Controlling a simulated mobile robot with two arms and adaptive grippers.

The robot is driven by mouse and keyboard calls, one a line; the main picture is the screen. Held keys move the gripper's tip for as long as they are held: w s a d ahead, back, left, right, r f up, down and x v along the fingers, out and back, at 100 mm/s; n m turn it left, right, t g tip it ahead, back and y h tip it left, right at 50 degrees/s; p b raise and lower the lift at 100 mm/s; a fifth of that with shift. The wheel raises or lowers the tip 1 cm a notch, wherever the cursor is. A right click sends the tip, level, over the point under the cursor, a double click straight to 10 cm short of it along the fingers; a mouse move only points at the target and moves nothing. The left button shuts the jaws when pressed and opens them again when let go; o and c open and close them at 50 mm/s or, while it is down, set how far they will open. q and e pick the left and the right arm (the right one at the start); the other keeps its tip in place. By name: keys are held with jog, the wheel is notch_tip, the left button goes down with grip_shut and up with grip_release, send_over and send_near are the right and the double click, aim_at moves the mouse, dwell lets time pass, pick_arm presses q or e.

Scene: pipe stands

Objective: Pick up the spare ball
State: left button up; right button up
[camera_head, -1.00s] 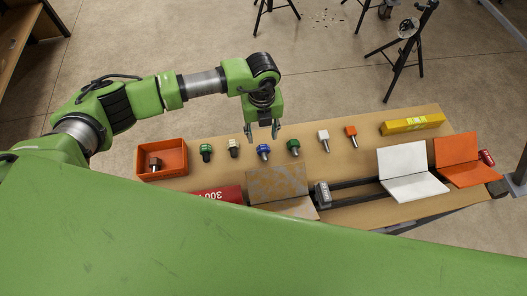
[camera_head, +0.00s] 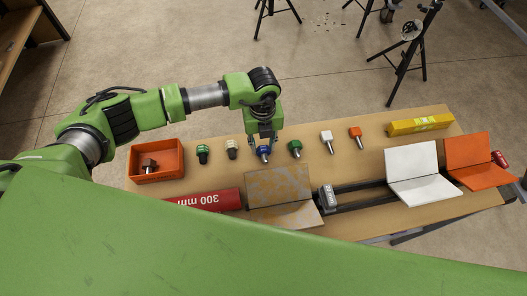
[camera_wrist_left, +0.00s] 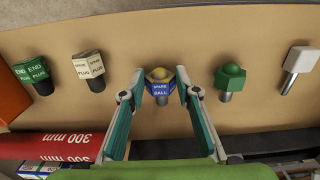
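The spare ball (camera_wrist_left: 160,86) is a blue block lettered "SPARE BALL" with a yellow ball on top and a grey shank. It stands on the table among a row of similar pieces; in the head view the blue piece (camera_head: 263,152) shows just below my left gripper (camera_head: 262,138). In the left wrist view the gripper (camera_wrist_left: 161,94) is open, with one finger on each side of the blue block. Whether the fingers touch it I cannot tell. My right gripper is not in view.
On the table (camera_head: 330,225), a green piece (camera_head: 295,148) and a cream piece (camera_head: 232,148) flank the blue one. An orange bin (camera_head: 156,174) holds a brown piece at left. A red 300 mm tube (camera_head: 205,199) and angled plates (camera_head: 279,185) lie in front.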

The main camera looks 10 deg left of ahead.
aim_at(263, 146)
pick_arm(q)
jog(key=c, duration=0.4)
jog(key=shift+r, duration=0.2)
jog(key=shift+r+p, duration=0.5)
jog(key=shift+r, duration=0.1)
jog(key=shift+r+p, duration=2.2)
jog(key=shift+r, duration=1.05)
